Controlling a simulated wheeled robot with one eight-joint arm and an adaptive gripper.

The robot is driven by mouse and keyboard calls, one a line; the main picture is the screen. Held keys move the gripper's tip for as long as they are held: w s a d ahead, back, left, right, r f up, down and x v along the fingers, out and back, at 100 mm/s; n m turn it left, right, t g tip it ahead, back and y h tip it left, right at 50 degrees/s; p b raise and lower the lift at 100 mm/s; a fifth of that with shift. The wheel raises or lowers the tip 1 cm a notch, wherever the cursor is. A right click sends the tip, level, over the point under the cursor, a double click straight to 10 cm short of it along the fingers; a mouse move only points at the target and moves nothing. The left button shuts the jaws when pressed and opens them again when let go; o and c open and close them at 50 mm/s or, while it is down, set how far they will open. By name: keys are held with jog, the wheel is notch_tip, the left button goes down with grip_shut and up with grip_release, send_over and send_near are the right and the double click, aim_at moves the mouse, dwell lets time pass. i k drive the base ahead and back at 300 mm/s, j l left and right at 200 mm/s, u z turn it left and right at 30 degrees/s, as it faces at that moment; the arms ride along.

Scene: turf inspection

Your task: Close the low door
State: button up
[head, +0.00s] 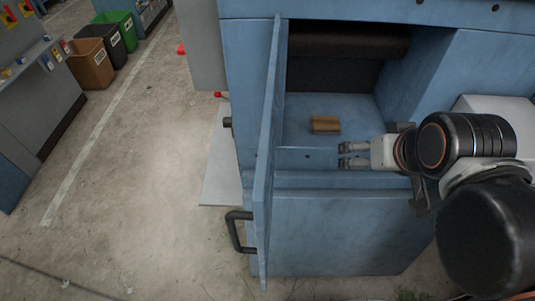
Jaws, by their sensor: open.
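The low door (268,165) is a blue panel standing swung open, seen nearly edge-on at the left side of a blue cabinet (340,225). A dark bar handle (237,231) sits on the door's outer left face, low down. My gripper (342,156) is open and points left, in front of or over the cabinet's opening. It is to the right of the door and apart from it. A small brown block (325,124) lies on the blue floor inside the cabinet, just beyond my fingertips. Nothing shows between the fingers.
Concrete floor (140,200) to the left of the door is open. A pale plate (221,165) lies beside the cabinet. Brown, black and green bins (92,63) stand at the upper left, near a grey panel with small items. A whitish box (495,112) is at the right.

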aim_at(263, 182)
jog(key=k+j, duration=0.5)
jog(key=k, duration=0.2)
jog(key=k+j, duration=0.1)
jog(key=j, duration=0.15)
jog(key=k+j, duration=0.1)
jog(key=j, duration=0.2)
